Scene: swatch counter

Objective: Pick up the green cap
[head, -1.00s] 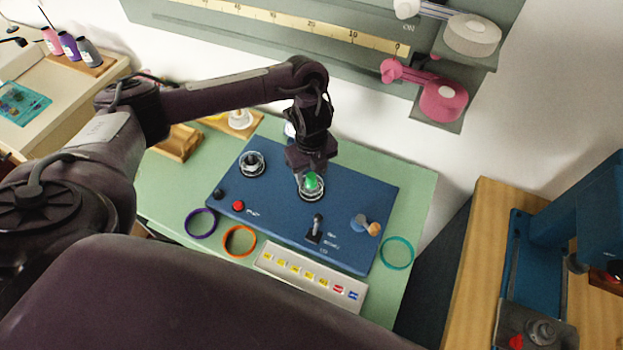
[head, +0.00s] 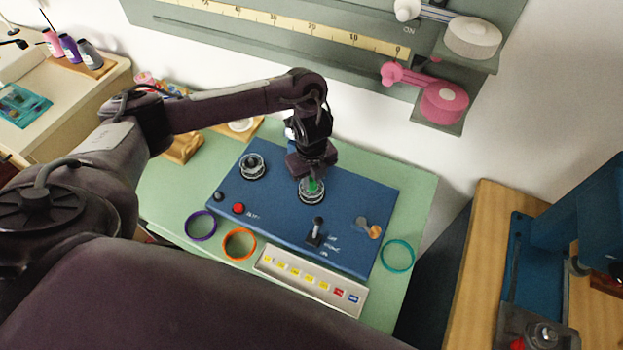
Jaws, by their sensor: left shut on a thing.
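The green cap (head: 314,186) is at the clear ring-shaped holder (head: 311,197) on the blue panel (head: 275,212). My left gripper (head: 312,180) points down over it and is shut on the cap, hiding its upper part. I cannot tell whether the cap is clear of the holder. My right gripper is not in view.
A second round holder (head: 252,165) stands on the panel's left, with a red button (head: 239,208), a black lever (head: 317,232) and an orange-tipped knob (head: 374,231). Purple (head: 201,225), orange (head: 239,244) and teal (head: 398,255) rings lie around the panel.

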